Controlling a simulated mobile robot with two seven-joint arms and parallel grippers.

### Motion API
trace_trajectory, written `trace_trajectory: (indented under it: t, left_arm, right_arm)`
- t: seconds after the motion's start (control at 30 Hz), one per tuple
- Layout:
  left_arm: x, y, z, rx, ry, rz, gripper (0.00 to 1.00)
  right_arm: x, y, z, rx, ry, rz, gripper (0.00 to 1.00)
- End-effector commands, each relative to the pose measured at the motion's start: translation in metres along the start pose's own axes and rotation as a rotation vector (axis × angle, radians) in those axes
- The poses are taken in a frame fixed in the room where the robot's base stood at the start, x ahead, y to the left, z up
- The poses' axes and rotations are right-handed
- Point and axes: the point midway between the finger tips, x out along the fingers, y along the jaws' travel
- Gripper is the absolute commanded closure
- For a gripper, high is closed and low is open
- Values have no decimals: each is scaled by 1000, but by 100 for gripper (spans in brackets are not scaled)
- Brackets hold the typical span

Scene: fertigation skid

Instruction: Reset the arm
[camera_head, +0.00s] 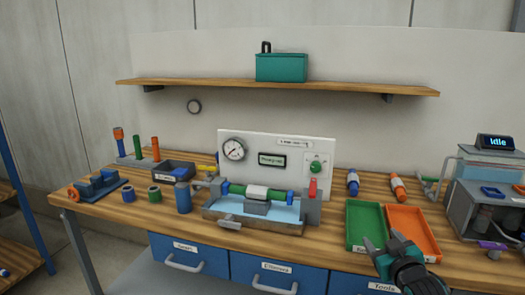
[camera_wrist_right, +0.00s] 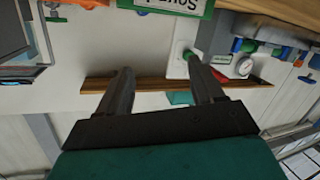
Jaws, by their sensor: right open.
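My right gripper (camera_head: 382,241) is in front of the bench, at the near edge of the green tray (camera_head: 365,240) and the orange tray (camera_head: 410,212). Its jaws are open, with nothing seen between them. In the right wrist view the two dark fingers (camera_wrist_right: 161,70) stand apart, and the picture is upside down. My left gripper is not in view.
A shelf (camera_head: 220,86) bears a teal box (camera_head: 281,68). At right, a device display (camera_head: 496,142) reads "Idle".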

Motion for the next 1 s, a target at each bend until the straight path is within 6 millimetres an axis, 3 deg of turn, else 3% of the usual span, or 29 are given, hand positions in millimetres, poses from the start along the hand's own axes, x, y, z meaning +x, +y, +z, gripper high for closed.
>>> trace_trajectory:
  t: [0.03, 0.1, 0.3, 0.43, 0.6, 0.77, 1.0]
  left_arm:
    - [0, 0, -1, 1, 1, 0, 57]
    - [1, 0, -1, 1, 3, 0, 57]
    - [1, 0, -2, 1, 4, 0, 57]
    - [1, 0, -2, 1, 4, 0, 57]
    - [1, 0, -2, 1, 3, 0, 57]
    - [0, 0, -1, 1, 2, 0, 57]
    - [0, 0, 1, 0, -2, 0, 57]
  right_arm:
    - [-16, -20, 24, 10, -33, -30, 33]
    - [-40, -45, 52, 24, -73, -67, 33]
    - [-125, -111, 122, 84, -198, -169, 33]
    - [-186, -145, 154, 131, -278, -222, 33]
    - [-248, -170, 175, 182, -359, -262, 33]
    - [-276, -180, 181, 207, -395, -276, 33]
    - [-280, -182, 181, 210, -401, -278, 33]
